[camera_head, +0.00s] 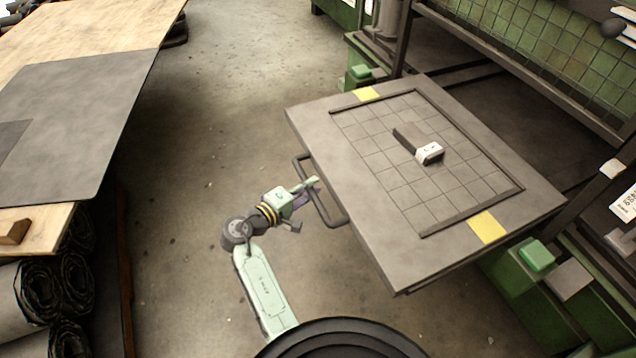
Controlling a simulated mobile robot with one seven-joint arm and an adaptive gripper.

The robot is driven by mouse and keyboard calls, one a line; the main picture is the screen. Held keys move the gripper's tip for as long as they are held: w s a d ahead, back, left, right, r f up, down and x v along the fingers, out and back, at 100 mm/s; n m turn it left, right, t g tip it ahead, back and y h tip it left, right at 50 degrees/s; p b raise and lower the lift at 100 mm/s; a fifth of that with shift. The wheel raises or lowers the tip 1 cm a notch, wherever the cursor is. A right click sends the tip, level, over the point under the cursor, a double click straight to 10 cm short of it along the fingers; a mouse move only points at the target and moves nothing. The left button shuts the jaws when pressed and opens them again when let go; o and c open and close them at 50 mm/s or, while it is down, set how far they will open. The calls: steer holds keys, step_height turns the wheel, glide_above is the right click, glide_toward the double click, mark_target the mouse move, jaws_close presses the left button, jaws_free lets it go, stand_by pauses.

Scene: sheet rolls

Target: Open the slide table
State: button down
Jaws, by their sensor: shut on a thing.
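The slide table (365,220) is a grey plate with a raised frame and a grid of lines. It stands out from the green machine frame at the right. A dark bar handle (322,207) is on its left edge. My gripper (313,185) is at that handle and shut on it, near the handle's upper part. The exact contact of the fingers is small and hard to make out.
A small dark block with a white end (429,153) lies on the slide table. A wooden bench (110,30) with a grey sheet (75,120) is at the left, with dark rolls (70,285) below. Concrete floor (210,130) between is clear.

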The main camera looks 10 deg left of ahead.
steer(key=shift+s+a, duration=0.1)
steer(key=c, duration=1.5)
jaws_free()
steer(key=shift+c, duration=0.2)
steer(key=v, duration=1.2)
steer(key=shift+r, duration=0.1)
